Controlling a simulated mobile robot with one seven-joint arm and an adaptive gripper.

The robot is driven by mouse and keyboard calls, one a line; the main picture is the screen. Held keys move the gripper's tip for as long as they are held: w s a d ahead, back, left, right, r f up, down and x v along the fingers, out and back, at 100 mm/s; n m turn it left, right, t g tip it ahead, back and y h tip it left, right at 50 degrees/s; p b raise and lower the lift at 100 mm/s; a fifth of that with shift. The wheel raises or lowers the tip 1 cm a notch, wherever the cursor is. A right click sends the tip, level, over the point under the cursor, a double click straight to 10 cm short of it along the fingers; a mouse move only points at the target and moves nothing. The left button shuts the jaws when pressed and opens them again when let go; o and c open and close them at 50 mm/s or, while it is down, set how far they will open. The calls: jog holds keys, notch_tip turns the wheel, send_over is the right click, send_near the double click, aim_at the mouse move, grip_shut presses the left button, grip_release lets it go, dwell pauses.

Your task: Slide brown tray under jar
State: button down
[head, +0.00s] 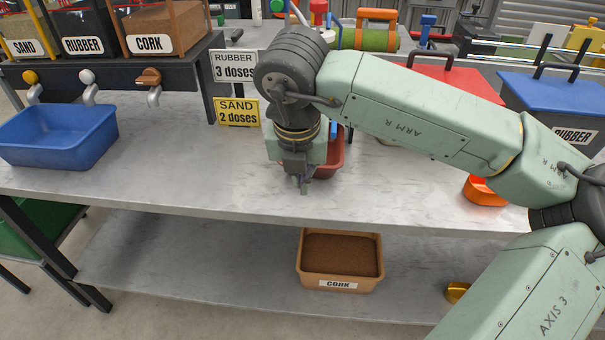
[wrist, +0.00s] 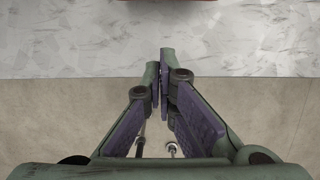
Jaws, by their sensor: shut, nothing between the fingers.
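A reddish-brown tray (head: 331,158) stands on the worktop, partly hidden behind my gripper (head: 303,186). Its edge is likely the red strip at the top of the wrist view (wrist: 180,1). My gripper points down near the worktop's front edge, in front of the tray and apart from it. In the wrist view my gripper (wrist: 163,72) is shut and empty.
A blue tray (head: 60,140) stands below the left taps. Signs read RUBBER 3 doses (head: 235,66) and SAND 2 doses (head: 237,112). A tan CORK bin (head: 340,283) is on the lower shelf. An orange item (head: 484,190) is at right. The worktop below the brown tap is clear.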

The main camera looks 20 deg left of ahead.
aim_at(302, 202)
jog(key=p+x, duration=0.1)
jog(key=x, duration=0.4)
jog(key=shift+a+f, duration=0.1)
jog(key=shift+f, duration=0.2)
jog(key=w+p, duration=0.1)
jog(key=w+a, duration=0.1)
jog(key=w, duration=0.1)
jog(key=shift+w+p, duration=0.1)
jog(key=shift+p, duration=0.25)
jog(key=shift+w+f, duration=0.1)
jog(key=shift+w, duration=0.3)
jog(key=shift+w+a, duration=0.1)
jog(key=w+b, duration=0.2)
jog(key=shift+w+a+f, duration=0.15)
jog(key=shift+w+a, duration=0.15)
jog(key=shift+a, duration=0.1)
jog(key=shift+w+b, duration=0.15)
jog(key=shift+b, duration=0.15)
